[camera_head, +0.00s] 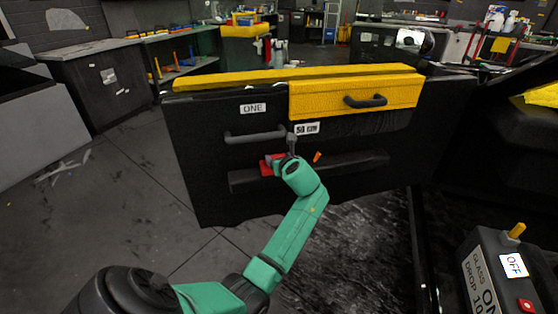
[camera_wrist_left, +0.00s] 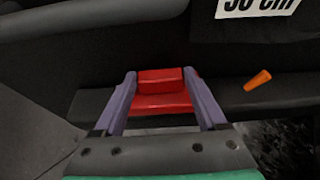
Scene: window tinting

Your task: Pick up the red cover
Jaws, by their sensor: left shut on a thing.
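The red cover (camera_head: 266,167) is at the ledge on the front of the black panel, just below the left handle. In the left wrist view the red cover (camera_wrist_left: 162,90) sits between the two purple-grey fingers of my left gripper (camera_wrist_left: 160,82), which are closed against its sides. In the head view my left gripper (camera_head: 287,155) partly hides the cover. I cannot tell whether the cover is still touching the ledge. My right gripper is in neither view.
The black ledge (camera_head: 360,166) runs along the panel, with a small orange piece (camera_head: 317,157) near it. Handles stick out on the panel (camera_head: 253,138) and the yellow drawer front (camera_head: 388,100). A box with an OFF label (camera_head: 487,262) stands at the lower right.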

